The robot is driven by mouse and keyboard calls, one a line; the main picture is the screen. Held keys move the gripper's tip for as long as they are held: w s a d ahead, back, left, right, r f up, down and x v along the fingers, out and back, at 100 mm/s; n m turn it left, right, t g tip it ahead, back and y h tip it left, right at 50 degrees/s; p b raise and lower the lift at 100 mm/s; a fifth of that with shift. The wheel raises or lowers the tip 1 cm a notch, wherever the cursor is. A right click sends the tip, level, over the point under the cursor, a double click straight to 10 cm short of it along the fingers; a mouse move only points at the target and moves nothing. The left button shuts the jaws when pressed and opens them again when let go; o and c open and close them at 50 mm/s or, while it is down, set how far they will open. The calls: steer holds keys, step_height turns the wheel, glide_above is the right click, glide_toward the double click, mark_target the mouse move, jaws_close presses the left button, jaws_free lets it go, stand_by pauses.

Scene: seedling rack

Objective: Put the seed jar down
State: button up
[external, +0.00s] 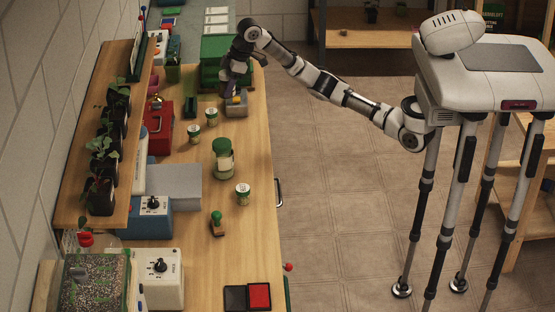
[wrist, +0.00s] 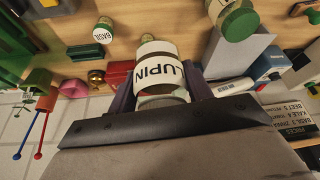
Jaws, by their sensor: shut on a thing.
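The seed jar (wrist: 158,72) has a white band lettered LUPIN and sits between the fingers of my gripper (wrist: 160,90) in the wrist view. The gripper is shut on the jar.
Small green-lidded jars (external: 212,116) and a larger jar (external: 222,160) stand nearer on the bench (external: 215,270). A red box (external: 159,127) is at the left and a green drawer box (external: 212,62) behind.

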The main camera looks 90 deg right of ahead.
steer(key=shift+r, duration=0.25)
steer(key=shift+w+a+r, duration=0.1)
steer(key=shift+w+a, duration=0.1)
steer(key=shift+a, duration=0.1)
steer(key=w+a+r+n+p, duration=0.1)
steer(key=w+a+p, duration=0.25)
steer(key=a, duration=0.95)
steer(key=w+a+r+n+p, duration=0.1)
steer(key=w+a+r+p, duration=0.3)
steer(key=a, duration=0.8)
steer(key=s+a+f+n+y+p, duration=0.1)
steer(key=s+a+f+p, duration=0.1)
steer(key=a, duration=1.1)
steer(key=s+a+f+n+p, duration=0.1)
steer(key=a+f+p, duration=0.2)
steer(key=a, duration=0.9)
steer(key=shift+g+y, duration=0.3)
steer(key=shift+s+a+f+p, duration=0.15)
steer(key=shift+a+f+p, duration=0.2)
steer(key=shift+f, duration=3)
steer(key=shift+s+a+f+p, duration=0.2)
steer(key=shift+a+f, duration=0.1)
steer(key=shift+f, duration=3)
steer(key=shift+s+a+f+p, duration=0.1)
steer(key=shift+a+f+p, duration=0.25)
steer(key=shift+f, duration=3)
